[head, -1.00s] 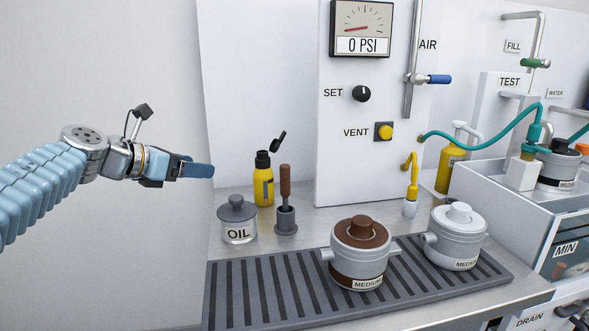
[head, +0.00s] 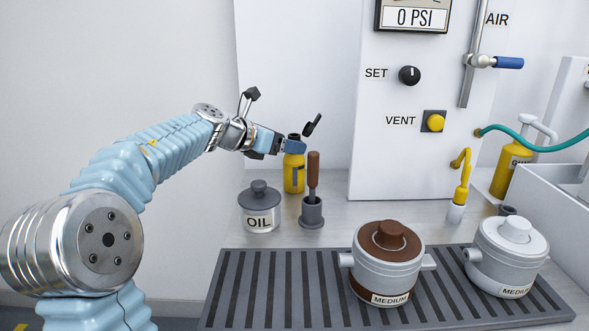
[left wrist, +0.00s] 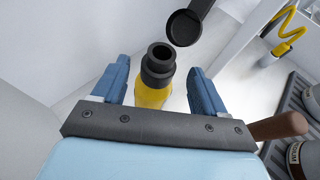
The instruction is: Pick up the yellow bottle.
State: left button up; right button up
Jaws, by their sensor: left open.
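In the left wrist view the left gripper (left wrist: 160,85) has a finger on either side of the bottle, with visible gaps. My right gripper is not in view.
A grey OIL pot (head: 259,208) stands left of the bottle. A brown-handled tool (head: 313,175) stands in a grey holder close to its right. Two lidded pots, one brown and grey (head: 388,262) and one white (head: 508,255), sit on the slatted mat (head: 262,290).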

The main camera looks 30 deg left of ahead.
pick_arm(q)
jog(key=x, duration=0.3)
jog(key=shift+w+f, duration=0.3)
jog(key=shift+w, duration=0.05)
jog(key=shift+c, duration=0.3)
grip_shut()
